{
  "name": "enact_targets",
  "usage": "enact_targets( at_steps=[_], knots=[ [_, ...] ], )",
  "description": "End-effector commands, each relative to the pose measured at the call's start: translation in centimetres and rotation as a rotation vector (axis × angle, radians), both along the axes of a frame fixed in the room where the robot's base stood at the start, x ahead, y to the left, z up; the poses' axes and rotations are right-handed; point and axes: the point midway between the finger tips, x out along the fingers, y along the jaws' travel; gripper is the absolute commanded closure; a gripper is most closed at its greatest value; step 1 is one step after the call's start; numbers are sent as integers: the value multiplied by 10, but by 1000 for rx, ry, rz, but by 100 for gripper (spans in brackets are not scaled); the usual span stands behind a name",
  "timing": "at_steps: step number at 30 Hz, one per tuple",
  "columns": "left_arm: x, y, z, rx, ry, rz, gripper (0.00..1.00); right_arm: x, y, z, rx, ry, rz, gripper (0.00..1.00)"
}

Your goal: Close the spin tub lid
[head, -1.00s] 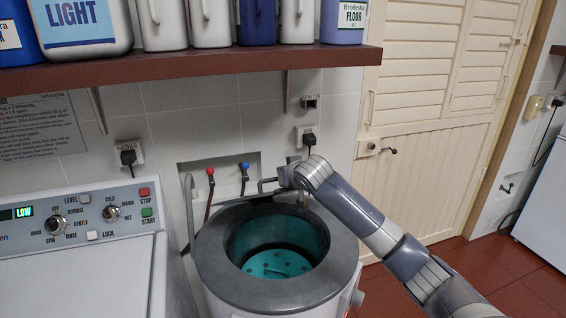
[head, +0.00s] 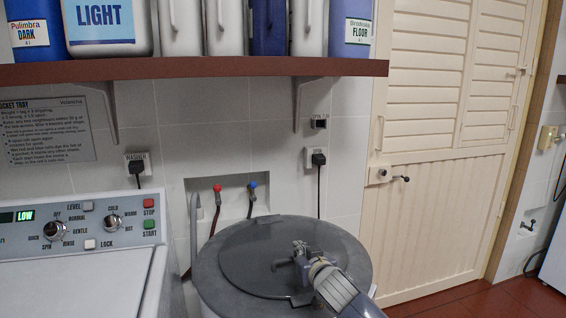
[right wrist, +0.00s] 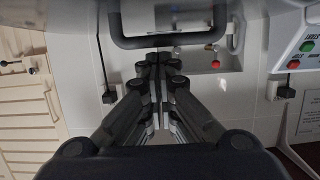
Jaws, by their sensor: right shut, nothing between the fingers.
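The spin tub (head: 215,285) is a round grey tub at the bottom middle of the head view. Its dark, smoky round lid (head: 250,245) lies over the opening and looks flat, and the teal inside is hidden. My right gripper (head: 283,264) is over the right half of the lid, shut and empty. I cannot tell whether it touches the lid. In the right wrist view the fingers (right wrist: 160,62) of the right gripper are together, with a dark bar (right wrist: 170,42) just beyond them. My left gripper is not in view.
A washer (head: 75,275) with a control panel stands left of the tub. A shelf (head: 200,70) with several bottles runs above. Red and blue taps (head: 253,187) sit in a wall recess behind the tub. A cream louvred door (head: 430,220) is at the right.

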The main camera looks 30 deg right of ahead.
Motion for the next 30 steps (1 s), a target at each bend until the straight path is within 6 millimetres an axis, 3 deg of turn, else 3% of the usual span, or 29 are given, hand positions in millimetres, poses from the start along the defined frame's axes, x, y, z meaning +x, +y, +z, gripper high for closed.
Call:
enact_targets(
  at_steps=[4, 12, 24, 30],
  knots=[
    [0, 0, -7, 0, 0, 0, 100, -1, 0, -14, 1, -1, 0, 100],
    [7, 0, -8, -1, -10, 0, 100, -1, 0, -20, 1, 0, 0, 100],
    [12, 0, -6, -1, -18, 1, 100, -1, 0, -18, 1, 0, 0, 100],
    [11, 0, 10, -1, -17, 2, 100, 2, -3, -2, 0, 0, 0, 100]
  ],
)
